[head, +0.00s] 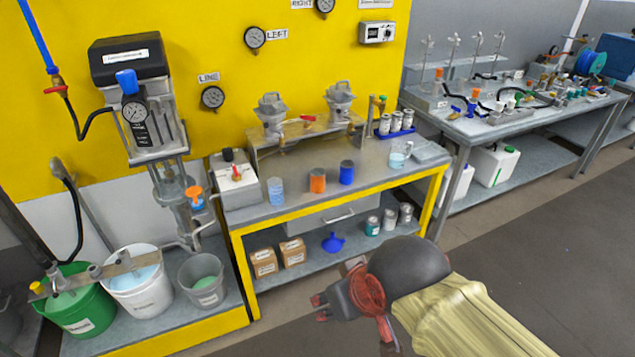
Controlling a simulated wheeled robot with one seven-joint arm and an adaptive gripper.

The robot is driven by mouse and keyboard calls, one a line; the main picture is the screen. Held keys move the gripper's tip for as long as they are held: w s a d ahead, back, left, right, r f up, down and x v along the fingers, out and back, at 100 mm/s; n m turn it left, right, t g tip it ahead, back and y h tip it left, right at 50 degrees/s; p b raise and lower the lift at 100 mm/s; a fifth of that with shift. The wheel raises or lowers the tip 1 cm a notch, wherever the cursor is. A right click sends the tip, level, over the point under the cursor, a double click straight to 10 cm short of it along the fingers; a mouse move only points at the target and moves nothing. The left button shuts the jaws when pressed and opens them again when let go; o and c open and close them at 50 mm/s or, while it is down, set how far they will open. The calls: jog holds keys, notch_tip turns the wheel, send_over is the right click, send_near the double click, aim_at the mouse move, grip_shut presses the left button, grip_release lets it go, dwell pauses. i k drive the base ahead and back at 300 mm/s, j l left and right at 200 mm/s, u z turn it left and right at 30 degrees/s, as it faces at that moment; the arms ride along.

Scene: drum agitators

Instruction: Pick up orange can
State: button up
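The orange can (317,182) stands upright on the steel top of the yellow-framed bench (290,207), near its front edge. A blue can (346,174) stands close to its right, and a clear cup with blue liquid (276,191) stands to its left. My gripper (320,308) is in front of the bench and lower in the picture, over the floor, apart from the can. It points left. Its fingers are small and partly hidden by my arm, so I cannot tell whether they are open. I see nothing held in it.
Valves and pipework (305,130) stand behind the cans. A white box with a red lever (236,185) is at the bench's left end. A blue tray of cans (397,134) is at the back right. The lower shelf holds cardboard boxes (264,262). The bench top right of the blue can is partly clear.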

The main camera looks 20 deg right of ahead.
aim_at(318, 173)
jog(key=i+j+z, duration=0.35)
jog(key=i+j, duration=0.15)
jog(key=i, duration=0.15)
jog(key=i+j+z, duration=0.3)
jog(key=i+j, duration=0.3)
